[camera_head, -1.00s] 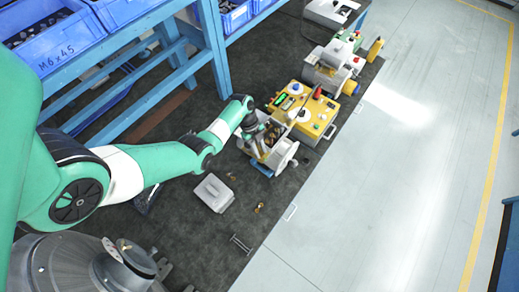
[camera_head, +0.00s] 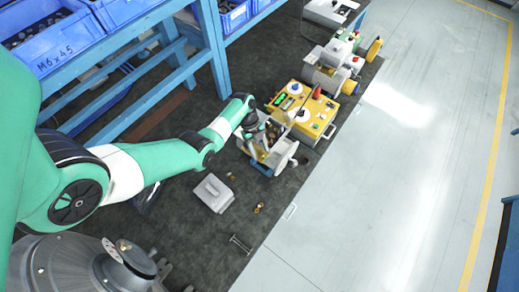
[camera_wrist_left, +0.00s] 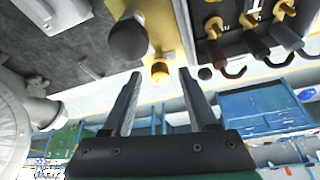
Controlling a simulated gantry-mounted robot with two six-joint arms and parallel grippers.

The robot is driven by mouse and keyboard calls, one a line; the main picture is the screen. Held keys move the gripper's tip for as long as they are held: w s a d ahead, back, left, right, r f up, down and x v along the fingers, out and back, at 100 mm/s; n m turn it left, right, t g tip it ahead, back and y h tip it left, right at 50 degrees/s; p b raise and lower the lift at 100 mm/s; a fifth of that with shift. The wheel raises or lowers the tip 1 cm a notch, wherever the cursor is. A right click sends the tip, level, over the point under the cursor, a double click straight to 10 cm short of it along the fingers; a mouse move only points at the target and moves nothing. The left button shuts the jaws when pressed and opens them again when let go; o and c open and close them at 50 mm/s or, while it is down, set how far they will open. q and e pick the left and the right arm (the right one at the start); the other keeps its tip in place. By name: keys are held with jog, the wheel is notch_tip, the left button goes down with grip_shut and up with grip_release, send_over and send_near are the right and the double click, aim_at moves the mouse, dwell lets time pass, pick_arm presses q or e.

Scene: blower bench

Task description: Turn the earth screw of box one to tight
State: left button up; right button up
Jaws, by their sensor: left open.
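Box one, an open grey terminal box (camera_head: 281,154), stands on the dark mat with its inside facing up. My left gripper (camera_head: 264,148) reaches down into it from the left. In the left wrist view, the gripper (camera_wrist_left: 160,76) is open. A brass screw head (camera_wrist_left: 160,69) on a yellow strip (camera_wrist_left: 161,38) shows between the fingertips; I cannot tell whether they touch it. I take it to be the earth screw; how tight it is cannot be seen. My right gripper is not in view.
A black knob (camera_wrist_left: 128,40) is close to the left finger. Several brass terminals with hooked wires (camera_wrist_left: 285,35) are at right. A yellow tester (camera_head: 316,112) stands behind the box. A grey cover (camera_head: 213,193) and small brass parts (camera_head: 259,208) lie in front.

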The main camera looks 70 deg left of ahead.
pick_arm(q)
jog(key=p+v, duration=0.2)
jog(key=v, duration=0.9)
jog(key=shift+r+p, duration=0.3)
